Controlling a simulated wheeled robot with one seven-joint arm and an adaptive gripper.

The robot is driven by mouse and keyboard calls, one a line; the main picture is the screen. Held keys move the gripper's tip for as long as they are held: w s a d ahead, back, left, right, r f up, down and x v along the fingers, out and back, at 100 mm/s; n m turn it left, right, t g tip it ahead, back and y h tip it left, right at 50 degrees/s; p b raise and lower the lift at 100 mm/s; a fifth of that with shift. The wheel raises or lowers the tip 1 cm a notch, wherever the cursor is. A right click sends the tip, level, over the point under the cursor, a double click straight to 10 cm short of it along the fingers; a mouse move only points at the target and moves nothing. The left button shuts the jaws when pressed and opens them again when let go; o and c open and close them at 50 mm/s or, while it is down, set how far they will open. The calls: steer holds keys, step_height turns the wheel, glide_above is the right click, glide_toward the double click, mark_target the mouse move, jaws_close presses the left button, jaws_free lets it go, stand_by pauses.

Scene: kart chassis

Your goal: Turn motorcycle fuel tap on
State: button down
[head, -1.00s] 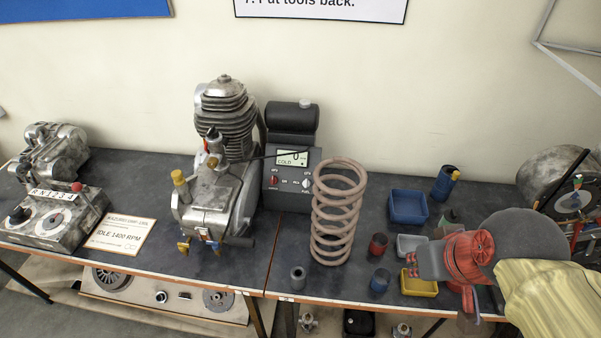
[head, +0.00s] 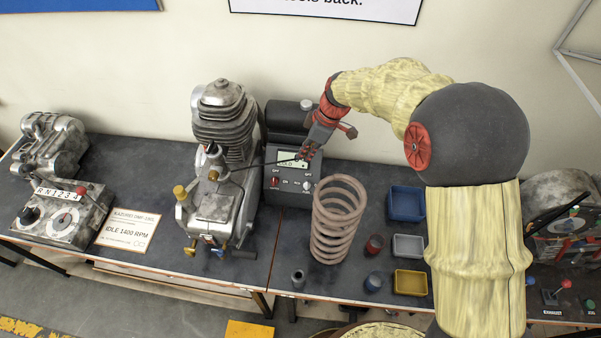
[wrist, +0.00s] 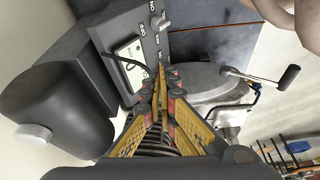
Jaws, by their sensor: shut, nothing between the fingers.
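The motorcycle engine (head: 222,185) stands upright on the bench with a brass-coloured knob (head: 180,192) on its left side. Small coloured fittings (head: 222,250) show at its lower front. I cannot tell which part is the fuel tap. My gripper (head: 303,153) is shut and empty, in front of the grey control box (head: 290,190) to the right of the engine. In the wrist view, the fingertips (wrist: 162,88) are together between the box's display (wrist: 128,53) and the silver engine casing (wrist: 205,82). I cannot tell whether they touch anything.
A thin dark cable runs from the display towards the engine.

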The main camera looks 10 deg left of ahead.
mark_target(307, 185)
steer(key=shift+n, duration=0.5)
steer(key=x, duration=0.9)
steer(key=a+x, duration=0.1)
steer(key=x, duration=0.4)
steer(key=shift+s+r, duration=0.1)
steer(key=shift+r, duration=0.1)
steer(key=d, duration=0.3)
steer(key=shift+d+r, duration=0.2)
steer(key=shift+d, duration=0.25)
steer(key=shift+w+d+f+b, duration=0.15)
steer(key=shift+w+b, duration=0.15)
steer(key=shift+b, duration=0.55)
steer(key=shift+s+y, duration=0.1)
steer(key=shift+y, duration=0.2)
